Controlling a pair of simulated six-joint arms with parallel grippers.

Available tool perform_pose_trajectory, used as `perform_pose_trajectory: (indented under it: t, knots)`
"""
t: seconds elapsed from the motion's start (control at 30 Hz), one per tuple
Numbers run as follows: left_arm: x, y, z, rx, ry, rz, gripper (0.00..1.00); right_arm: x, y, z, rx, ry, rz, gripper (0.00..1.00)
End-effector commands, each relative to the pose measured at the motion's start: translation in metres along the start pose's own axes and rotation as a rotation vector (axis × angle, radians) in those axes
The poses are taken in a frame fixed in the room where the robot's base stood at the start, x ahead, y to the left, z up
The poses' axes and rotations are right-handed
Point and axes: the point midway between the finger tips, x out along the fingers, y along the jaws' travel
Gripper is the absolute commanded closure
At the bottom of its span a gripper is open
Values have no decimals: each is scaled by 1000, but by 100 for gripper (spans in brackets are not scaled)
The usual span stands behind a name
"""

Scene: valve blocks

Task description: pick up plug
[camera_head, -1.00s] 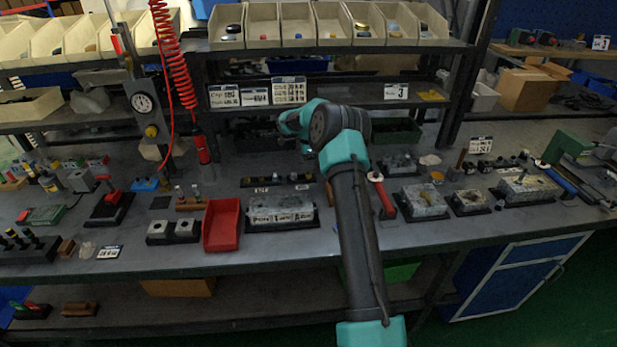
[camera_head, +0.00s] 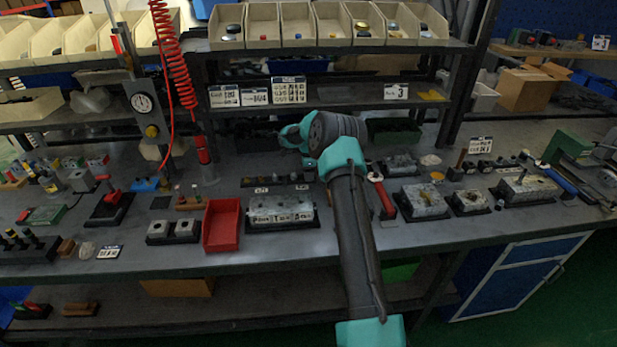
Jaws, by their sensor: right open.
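I cannot single out the plug with certainty. A low dark rail (camera_head: 277,181) with several small light and dark fittings on it lies on the bench just below my right gripper in the picture. My right gripper (camera_head: 290,140) has teal fingers pointing left and down; it is open, above the bench behind that rail, with nothing seen between the fingers. My right wrist and forearm cover part of the bench and the rail's right end. My left gripper is not in view.
A grey valve block (camera_head: 281,211) and a red tray (camera_head: 221,226) stand in front of the rail. A red-handled tool (camera_head: 382,195) lies right of my forearm. More valve blocks (camera_head: 421,200) stand further right. A shelf with parts bins (camera_head: 297,25) runs above.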

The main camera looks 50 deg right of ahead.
Motion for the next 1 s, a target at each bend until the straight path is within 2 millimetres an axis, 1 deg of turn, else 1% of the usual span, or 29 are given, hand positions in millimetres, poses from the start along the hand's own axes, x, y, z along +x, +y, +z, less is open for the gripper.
perform_pose_trajectory:
  t: [0.37, 0.47, 0.9, 1.0]
  knots:
    - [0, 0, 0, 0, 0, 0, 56, 0, 0, 0, 0, 0, 0, 47]
    - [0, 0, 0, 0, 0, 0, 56, -1, 0, 0, 0, 0, 0, 54]
    - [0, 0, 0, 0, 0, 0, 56, -1, 0, 0, 0, 0, 0, 97]
    - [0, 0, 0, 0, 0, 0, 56, -1, 0, 0, 0, 0, 0, 98]
